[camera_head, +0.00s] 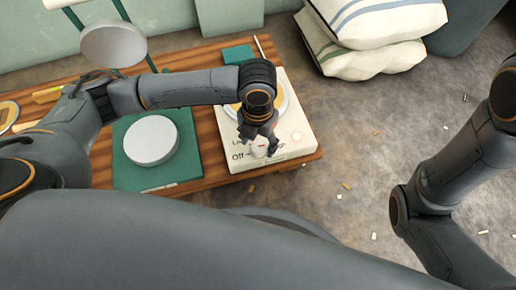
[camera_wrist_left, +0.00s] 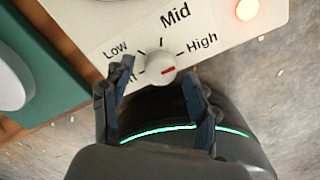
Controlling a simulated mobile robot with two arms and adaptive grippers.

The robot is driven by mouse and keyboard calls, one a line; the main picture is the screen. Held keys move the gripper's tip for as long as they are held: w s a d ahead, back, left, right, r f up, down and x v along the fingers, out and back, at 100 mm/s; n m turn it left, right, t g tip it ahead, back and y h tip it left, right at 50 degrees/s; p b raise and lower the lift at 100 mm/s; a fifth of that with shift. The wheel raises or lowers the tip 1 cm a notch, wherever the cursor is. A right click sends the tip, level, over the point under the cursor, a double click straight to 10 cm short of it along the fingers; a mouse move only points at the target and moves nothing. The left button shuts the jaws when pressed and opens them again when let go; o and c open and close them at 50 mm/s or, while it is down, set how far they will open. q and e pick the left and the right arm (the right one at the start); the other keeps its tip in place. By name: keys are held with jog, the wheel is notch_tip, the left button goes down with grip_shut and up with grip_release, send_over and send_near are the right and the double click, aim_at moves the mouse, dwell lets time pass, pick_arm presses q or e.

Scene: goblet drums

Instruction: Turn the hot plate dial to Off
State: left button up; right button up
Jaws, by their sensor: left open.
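The hot plate (camera_head: 295,151) is a cream box on the low wooden table, partly covered by my left arm. Its white dial (camera_wrist_left: 160,68) has a red mark on the right side of its face, pointing roughly toward the High side. Low, Mid and High show around it; the Off label is mostly hidden by a finger in the left wrist view but readable in the head view. A red-orange light (camera_wrist_left: 247,10) glows on the panel. My left gripper (camera_head: 258,142) is open, its fingers on either side of the dial, with gaps visible. My right gripper is out of view.
A green board (camera_head: 123,177) with a round pale disc (camera_head: 152,141) lies left of the hot plate. Striped cushions (camera_head: 372,62) are piled at the back right. The floor (camera_head: 350,150) right of the table is open, with small scattered bits.

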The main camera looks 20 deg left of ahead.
pick_arm(q)
jog(key=shift+f, duration=0.6)
